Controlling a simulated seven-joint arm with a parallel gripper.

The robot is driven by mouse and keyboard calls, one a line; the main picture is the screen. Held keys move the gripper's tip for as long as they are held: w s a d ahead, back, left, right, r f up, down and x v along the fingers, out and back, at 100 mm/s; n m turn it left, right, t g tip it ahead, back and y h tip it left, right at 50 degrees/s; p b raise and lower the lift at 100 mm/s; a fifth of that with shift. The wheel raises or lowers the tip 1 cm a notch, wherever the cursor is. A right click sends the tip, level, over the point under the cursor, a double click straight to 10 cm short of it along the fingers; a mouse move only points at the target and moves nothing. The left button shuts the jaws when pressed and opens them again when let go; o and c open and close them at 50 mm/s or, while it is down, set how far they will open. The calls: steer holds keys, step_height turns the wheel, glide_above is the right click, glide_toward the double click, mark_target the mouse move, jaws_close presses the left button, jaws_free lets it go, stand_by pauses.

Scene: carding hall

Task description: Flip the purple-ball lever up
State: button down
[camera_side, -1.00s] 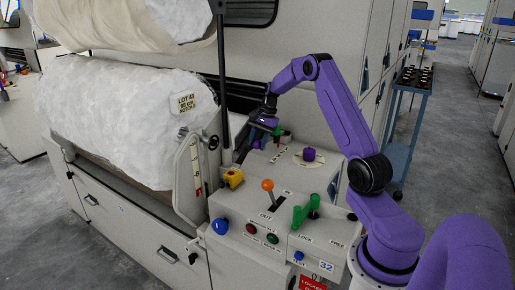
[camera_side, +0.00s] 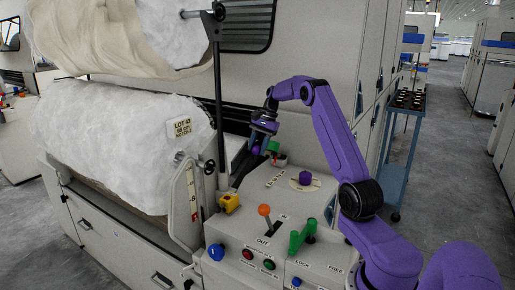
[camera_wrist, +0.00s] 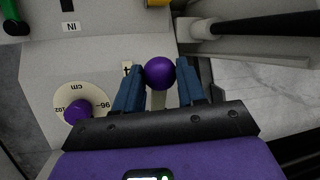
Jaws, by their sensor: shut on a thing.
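The purple ball (camera_wrist: 160,72) sits between the two blue fingers of my gripper (camera_wrist: 157,84), and a pale shaft (camera_wrist: 158,99) runs from it between them. My gripper is shut on this ball. In the side view my gripper (camera_side: 262,139) points down over the far end of the control box. The purple ball (camera_side: 256,150) shows at its fingertips there, partly covered by the fingers. The lever's base is hidden, so its exact angle cannot be told.
A purple knob (camera_side: 305,178) on a round cm dial stands beside my gripper. An orange-ball lever (camera_side: 264,210), a green handle (camera_side: 303,235) and a yellow switch box (camera_side: 229,203) are nearer the front. A dark upright post (camera_side: 219,100) stands to the left.

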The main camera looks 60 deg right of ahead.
steer(key=shift+d+r, duration=0.1)
steer(key=shift+d, duration=0.4)
steer(key=c, duration=0.7)
jaws_free()
steer(key=shift+s, duration=0.1)
steer(key=shift+a, duration=0.1)
steer(key=v, duration=1.2)
steer(key=shift+a, duration=0.1)
steer(key=shift+a, duration=0.1)
